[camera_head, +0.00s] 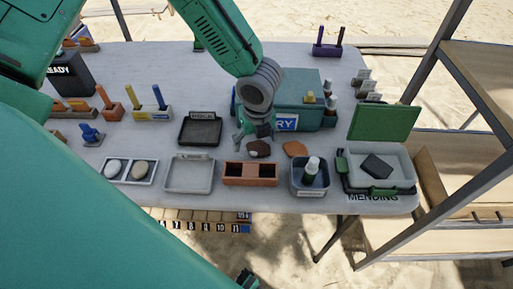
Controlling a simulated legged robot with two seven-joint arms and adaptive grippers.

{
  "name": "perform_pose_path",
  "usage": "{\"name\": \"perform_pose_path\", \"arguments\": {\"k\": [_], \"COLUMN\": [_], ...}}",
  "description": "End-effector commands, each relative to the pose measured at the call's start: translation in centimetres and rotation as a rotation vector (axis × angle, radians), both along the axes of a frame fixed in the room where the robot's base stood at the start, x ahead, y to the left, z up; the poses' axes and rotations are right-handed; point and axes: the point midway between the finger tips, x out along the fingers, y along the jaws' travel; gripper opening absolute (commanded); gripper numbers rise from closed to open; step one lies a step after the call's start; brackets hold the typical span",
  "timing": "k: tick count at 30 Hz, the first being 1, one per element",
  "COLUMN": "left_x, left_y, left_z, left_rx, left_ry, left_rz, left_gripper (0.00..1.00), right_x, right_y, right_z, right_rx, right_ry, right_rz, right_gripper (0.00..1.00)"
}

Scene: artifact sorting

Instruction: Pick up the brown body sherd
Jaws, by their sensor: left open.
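My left gripper (256,138) is open and points down over the table, just right of the black tray. A dark brown sherd (259,150) lies on the table right below its fingertips; I cannot tell whether they touch it. An orange-brown sherd (294,149) lies flat a little to the right, clear of the gripper. I cannot tell for certain which of the two is the body sherd. A small dark part at the bottom edge may be my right gripper (247,279); its jaws cannot be made out.
An orange two-compartment tray (250,182) stands in front of the sherds. A bin (310,190) with a bottle and an open green-lidded box (401,166) are to the right. A black tray (200,146) and a grey tray (166,176) are left. A teal box (295,88) stands behind.

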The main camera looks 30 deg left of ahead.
Motion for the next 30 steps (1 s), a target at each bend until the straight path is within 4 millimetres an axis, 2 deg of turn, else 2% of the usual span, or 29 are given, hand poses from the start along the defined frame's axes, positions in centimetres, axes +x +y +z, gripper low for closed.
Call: {"name": "perform_pose_path", "arguments": {"k": [1,4,11,12,14,15,17,30], "left_x": [0.0,0.1,0.2,0.2,0.1,0.1,0.1,0.0], "left_y": [-0.3,-0.6,-1.0,-0.9,-0.6,-0.5,-0.3,-0.1], "left_z": [-0.8,-1.4,-1.4,-1.4,-1.5,-1.5,-1.6,-1.8], "left_rx": [0.001,0.007,0.013,0.012,0.008,0.006,0.003,0.013], "left_ry": [0.002,0.001,-0.001,-0.001,-0.001,-0.001,-0.001,0.009], "left_rz": [-0.002,-0.004,-0.007,-0.006,-0.004,-0.004,-0.004,-0.001], "left_gripper": [0.77,0.77,0.77,0.74,0.53,0.39,0.20,0.18], "right_x": [0.0,0.0,0.0,0.0,0.0,0.0,0.0,0.0], "right_y": [0.0,0.0,-0.1,-0.1,-0.1,-0.1,-0.1,0.0], "right_z": [-0.2,-0.3,-0.3,-0.3,-0.3,-0.3,-0.3,-0.3], "right_rx": [0.000,0.000,-0.001,-0.001,-0.001,-0.001,-0.001,0.000], "right_ry": [0.000,-0.001,-0.001,-0.001,-0.001,0.000,0.000,0.000], "right_rz": [0.000,0.000,-0.002,-0.002,-0.002,-0.002,-0.002,0.000], "right_gripper": [0.00,0.00,0.00,0.00,0.00,0.00,0.00,0.00]}}
